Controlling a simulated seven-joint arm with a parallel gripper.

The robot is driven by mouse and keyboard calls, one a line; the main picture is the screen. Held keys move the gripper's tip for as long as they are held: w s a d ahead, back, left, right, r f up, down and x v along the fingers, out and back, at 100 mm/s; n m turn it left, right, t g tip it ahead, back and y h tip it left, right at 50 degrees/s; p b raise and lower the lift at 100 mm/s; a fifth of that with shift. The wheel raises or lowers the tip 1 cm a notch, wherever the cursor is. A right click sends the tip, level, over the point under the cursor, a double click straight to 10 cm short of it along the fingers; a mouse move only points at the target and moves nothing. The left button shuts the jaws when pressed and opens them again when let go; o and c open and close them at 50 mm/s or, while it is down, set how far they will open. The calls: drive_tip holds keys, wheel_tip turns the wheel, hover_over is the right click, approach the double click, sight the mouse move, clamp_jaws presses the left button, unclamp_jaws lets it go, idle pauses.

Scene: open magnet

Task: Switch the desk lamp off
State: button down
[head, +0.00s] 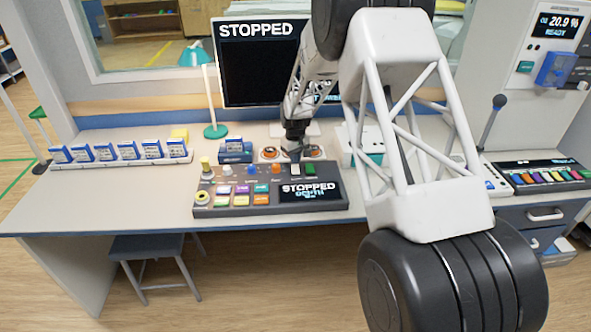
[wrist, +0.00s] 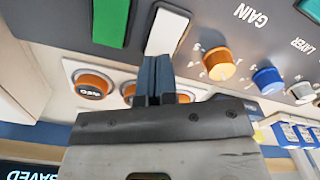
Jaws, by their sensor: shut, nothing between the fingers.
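The desk lamp has a green shade (head: 195,55), a thin white stem and a round green base (head: 216,131) at the back of the desk. Whether it is lit I cannot tell, and I make out no switch on it. My gripper (head: 295,156) is right of the lamp base, pointing down at the back edge of the grey control console (head: 240,211). In the wrist view my gripper (wrist: 154,78) is shut and empty. Its fingertips are close to a white key (wrist: 167,30) on the console; contact is unclear.
Round orange buttons (wrist: 92,86) stand behind the console. A monitor (head: 260,75) reading STOPPED is at the back. A row of blue-and-white boxes (head: 105,152) lies at left. A lever (head: 491,122) stands at right. My arm hides part of the desk's right side.

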drive_tip(key=shift+f, duration=1.1)
idle(1.0)
drive_tip(key=shift+r, duration=3.45)
drive_tip(key=shift+r, duration=0.2)
